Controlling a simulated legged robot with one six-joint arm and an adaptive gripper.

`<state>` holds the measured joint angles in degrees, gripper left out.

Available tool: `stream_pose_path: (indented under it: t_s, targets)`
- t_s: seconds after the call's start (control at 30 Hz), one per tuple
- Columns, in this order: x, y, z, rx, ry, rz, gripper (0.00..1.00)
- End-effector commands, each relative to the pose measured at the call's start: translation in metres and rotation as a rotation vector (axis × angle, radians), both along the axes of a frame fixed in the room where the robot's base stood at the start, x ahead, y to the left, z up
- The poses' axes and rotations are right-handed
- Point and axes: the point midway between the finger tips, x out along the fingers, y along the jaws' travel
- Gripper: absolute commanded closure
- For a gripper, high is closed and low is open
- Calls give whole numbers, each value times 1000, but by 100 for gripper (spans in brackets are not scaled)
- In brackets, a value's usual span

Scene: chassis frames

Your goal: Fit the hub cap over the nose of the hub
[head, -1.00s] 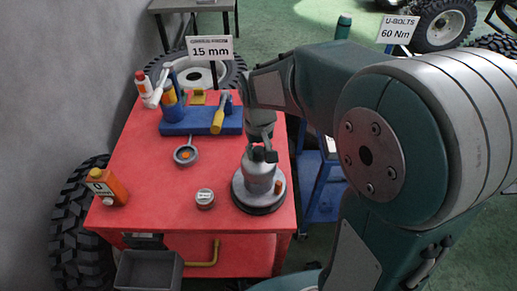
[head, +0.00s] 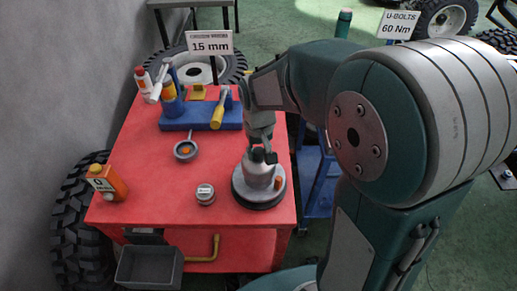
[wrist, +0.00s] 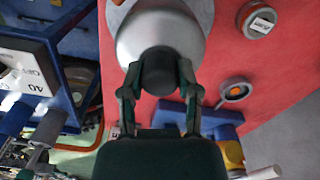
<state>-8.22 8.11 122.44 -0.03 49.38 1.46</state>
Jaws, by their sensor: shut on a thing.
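The hub (head: 242,194) is a grey round flange on a dark base at the right front of the red table. The hub cap (head: 256,170), a light grey dome with a black knob, is over the middle of the hub. It also fills the top of the wrist view (wrist: 130,42). My gripper (head: 263,151) comes down from above. In the wrist view its two fingers (wrist: 158,75) are shut on the cap's black knob. The cap hides the hub's nose, and I cannot tell whether the cap's rim is fully down.
A small round tin (head: 205,194) and a funnel-like grey cup (head: 186,150) lie left of the hub. An orange bottle (head: 107,183) stands at the left edge. A blue rack (head: 190,122) with tools is behind. The front middle of the red table (head: 155,195) is clear.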

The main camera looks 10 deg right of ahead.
Motion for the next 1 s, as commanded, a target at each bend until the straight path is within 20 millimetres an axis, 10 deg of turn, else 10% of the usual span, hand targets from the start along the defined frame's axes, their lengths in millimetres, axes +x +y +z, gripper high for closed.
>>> stream_pose_path:
  t_s: [0.63, 0.67, 0.73, 1.0]
  targets:
    - [0, 0, -14, 0, 1, 0, 100]
    - [0, 0, -14, 0, 0, 0, 44]
    - [0, 0, -13, 0, 0, 0, 17]
    - [0, 0, -13, 0, 0, 0, 17]
